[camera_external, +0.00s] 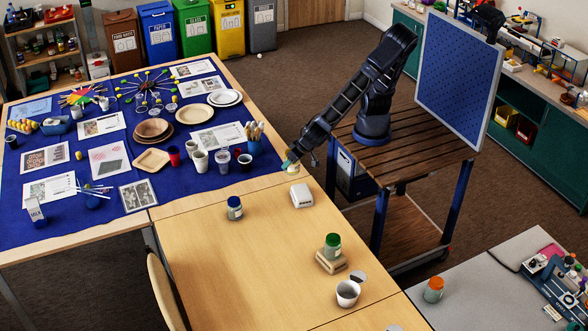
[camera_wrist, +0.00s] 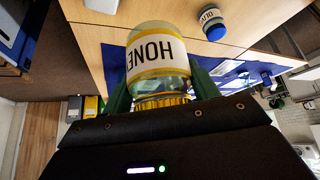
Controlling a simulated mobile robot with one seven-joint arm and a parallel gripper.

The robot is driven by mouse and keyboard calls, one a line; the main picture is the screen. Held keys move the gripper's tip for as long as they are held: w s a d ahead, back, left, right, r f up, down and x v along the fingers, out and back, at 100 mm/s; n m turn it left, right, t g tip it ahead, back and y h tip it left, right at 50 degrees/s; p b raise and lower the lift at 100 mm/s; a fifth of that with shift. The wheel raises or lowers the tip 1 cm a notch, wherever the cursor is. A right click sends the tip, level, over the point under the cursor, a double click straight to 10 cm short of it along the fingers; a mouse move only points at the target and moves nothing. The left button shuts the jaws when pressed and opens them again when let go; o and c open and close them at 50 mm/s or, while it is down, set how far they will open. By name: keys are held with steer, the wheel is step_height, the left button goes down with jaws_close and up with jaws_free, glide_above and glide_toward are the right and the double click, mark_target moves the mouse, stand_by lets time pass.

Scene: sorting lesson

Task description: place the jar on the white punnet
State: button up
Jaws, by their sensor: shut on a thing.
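My gripper (camera_external: 290,160) is shut on a glass jar (camera_external: 294,170) at the near edge of the wooden table by my base. In the wrist view the jar (camera_wrist: 158,60) has a yellow lid and a white label reading HONE, and it sits between the two green fingers of my gripper (camera_wrist: 160,88). The white punnet (camera_external: 301,196) is a small, pale, box-like shape on the table, just below and right of the held jar in the external view. Whether the jar touches the table or punnet is unclear.
A blue-lidded jar (camera_external: 235,208) stands left of the punnet. A green-lidded jar (camera_external: 332,245) stands on a tan punnet (camera_external: 331,263), near a white cup (camera_external: 347,293). An orange-lidded jar (camera_external: 433,290) is on the grey table. The wooden table's middle (camera_external: 260,260) is clear.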

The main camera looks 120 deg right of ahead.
steer(key=s+d+m+g, duration=0.2)
steer(key=s+d+m, duration=0.2)
steer(key=s+d, duration=0.35)
glide_above(302, 191)
steer(key=shift+h, duration=0.4)
step_height(302, 191, down, 19)
steer(key=shift+d+f, duration=0.1)
steer(key=shift+f, duration=0.1)
steer(key=o, duration=1.1)
